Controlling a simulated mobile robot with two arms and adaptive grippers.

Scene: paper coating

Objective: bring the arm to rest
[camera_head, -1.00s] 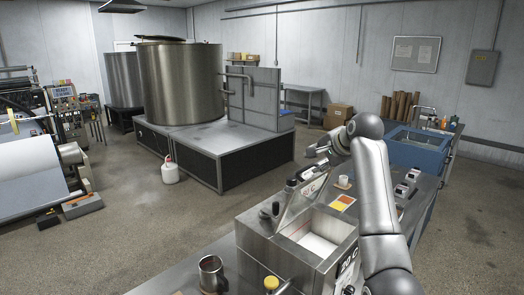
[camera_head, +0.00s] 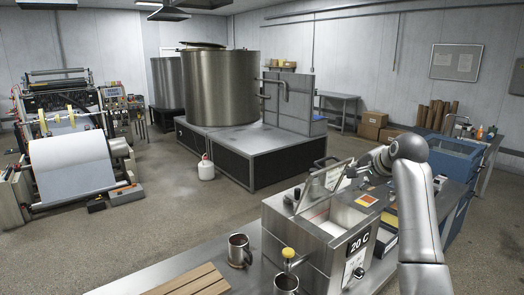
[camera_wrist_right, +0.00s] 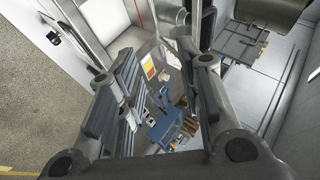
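My right arm comes in from the right in the head view and bends over at the elbow. Its gripper (camera_head: 366,171) is small there, beyond the raised lid of the steel 20 C bath (camera_head: 318,243), and partly hidden by my arm and the lid. In the right wrist view the two dark-padded fingers of the right gripper (camera_wrist_right: 165,88) stand apart with nothing held between them. Through the gap I see the room's far parts. My left gripper is in no view.
The steel counter (camera_head: 205,265) carries a metal mug (camera_head: 238,249) and slatted wood (camera_head: 190,283) left of the bath. A blue basin (camera_head: 452,160) stands at the back right. A large steel tank (camera_head: 218,90) stands behind.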

